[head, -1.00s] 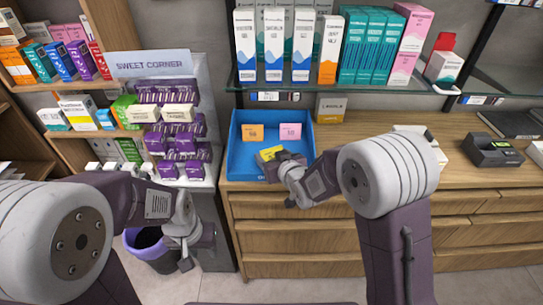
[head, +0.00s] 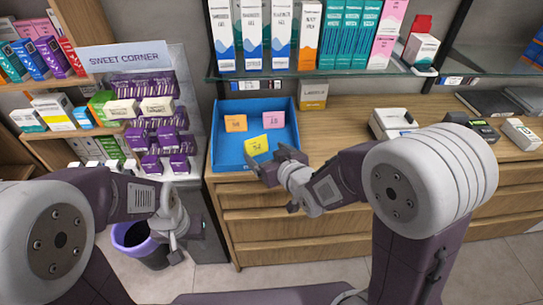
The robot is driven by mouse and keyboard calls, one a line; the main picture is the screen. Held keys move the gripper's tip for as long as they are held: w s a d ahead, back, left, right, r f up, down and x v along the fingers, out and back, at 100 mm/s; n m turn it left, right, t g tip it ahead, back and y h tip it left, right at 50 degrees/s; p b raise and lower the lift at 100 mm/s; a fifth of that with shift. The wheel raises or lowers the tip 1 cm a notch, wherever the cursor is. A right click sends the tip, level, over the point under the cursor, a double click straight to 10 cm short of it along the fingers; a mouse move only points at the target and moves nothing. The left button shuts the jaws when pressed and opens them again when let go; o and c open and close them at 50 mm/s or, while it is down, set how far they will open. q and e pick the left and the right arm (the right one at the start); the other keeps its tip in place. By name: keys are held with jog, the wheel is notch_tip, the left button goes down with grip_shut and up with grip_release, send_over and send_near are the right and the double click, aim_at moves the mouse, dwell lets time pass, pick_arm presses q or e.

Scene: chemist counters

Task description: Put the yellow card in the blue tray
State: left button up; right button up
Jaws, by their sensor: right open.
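The yellow card (head: 257,146) lies in the blue tray (head: 222,147), near its front, with dark printing facing up. An orange card (head: 235,123) and a pink card (head: 273,118) are in the same tray, towards the back. My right gripper (head: 282,157) is open at the tray's front right corner, just right of the yellow card and apart from it. My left gripper (head: 183,240) hangs low in front of the counter, above and right of the bin; its jaws are too unclear to read.
The tray is on a wooden counter (head: 345,116) below a glass shelf of boxes (head: 309,36). A sweets display (head: 150,125) stands to the left, a purple-rimmed bin (head: 139,245) on the floor. A white device (head: 391,122) and a card terminal (head: 472,126) are to the right.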

jog(key=b+v, duration=0.3)
jog(key=b, duration=0.3)
jog(key=shift+s+d+r+b, duration=0.1)
jog(key=shift+s+d+b, duration=0.05)
jog(key=shift+b, duration=0.2)
